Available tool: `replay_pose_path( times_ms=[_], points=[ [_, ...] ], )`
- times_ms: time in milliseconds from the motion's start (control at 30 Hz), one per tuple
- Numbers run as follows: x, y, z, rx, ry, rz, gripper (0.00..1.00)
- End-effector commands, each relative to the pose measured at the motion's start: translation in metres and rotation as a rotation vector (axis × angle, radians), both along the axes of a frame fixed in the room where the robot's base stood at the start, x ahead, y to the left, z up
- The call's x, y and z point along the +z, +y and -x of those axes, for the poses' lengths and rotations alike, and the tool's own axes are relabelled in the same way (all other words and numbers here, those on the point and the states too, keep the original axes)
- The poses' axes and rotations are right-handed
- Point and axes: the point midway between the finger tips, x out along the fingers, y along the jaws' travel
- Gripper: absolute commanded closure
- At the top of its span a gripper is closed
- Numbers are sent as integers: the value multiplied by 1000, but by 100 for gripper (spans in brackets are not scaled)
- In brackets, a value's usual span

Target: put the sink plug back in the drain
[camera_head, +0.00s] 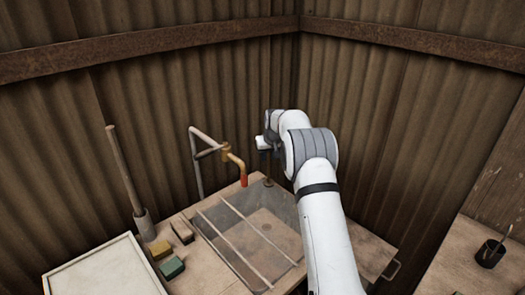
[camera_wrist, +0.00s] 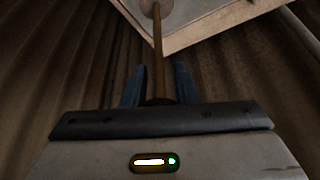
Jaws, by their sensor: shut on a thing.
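My gripper (camera_head: 265,150) is at the back right corner of the sink (camera_head: 228,246), shut on the rod of what looks like the sink plug (camera_head: 268,182). The plug hangs upright below the fingers, its brown rod ending in a round foot. In the wrist view, the rod (camera_wrist: 158,50) runs between my two blue fingers (camera_wrist: 160,85), with the pale round foot at the top edge. The drain (camera_head: 267,227) shows as a small dark spot in the basin floor, in front of the plug. I cannot tell whether the foot touches the rim.
Two pale bars (camera_head: 232,250) cross the sink. A bent tap with an orange spout (camera_head: 236,164) stands behind it. Sponge-like blocks (camera_head: 172,267), a white-topped tray (camera_head: 105,268) and a long-handled tool (camera_head: 124,170) are at left. A dark cup (camera_head: 490,254) stands far right.

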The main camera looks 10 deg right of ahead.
Motion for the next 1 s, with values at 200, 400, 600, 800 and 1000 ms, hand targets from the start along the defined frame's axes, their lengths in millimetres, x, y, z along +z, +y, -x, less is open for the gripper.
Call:
replay_pose_path(
  times_ms=[200, 400, 600, 800, 1000],
  points=[
    [-15, 8, 0, 11, 1, 0, 100],
    [-40, 10, 0, 13, 0, 0, 100],
    [-64, 11, 0, 14, 1, 0, 100],
    [-88, 11, 0, 15, 1, 0, 100],
    [-112, 11, 0, 15, 1, 0, 100]
  ],
)
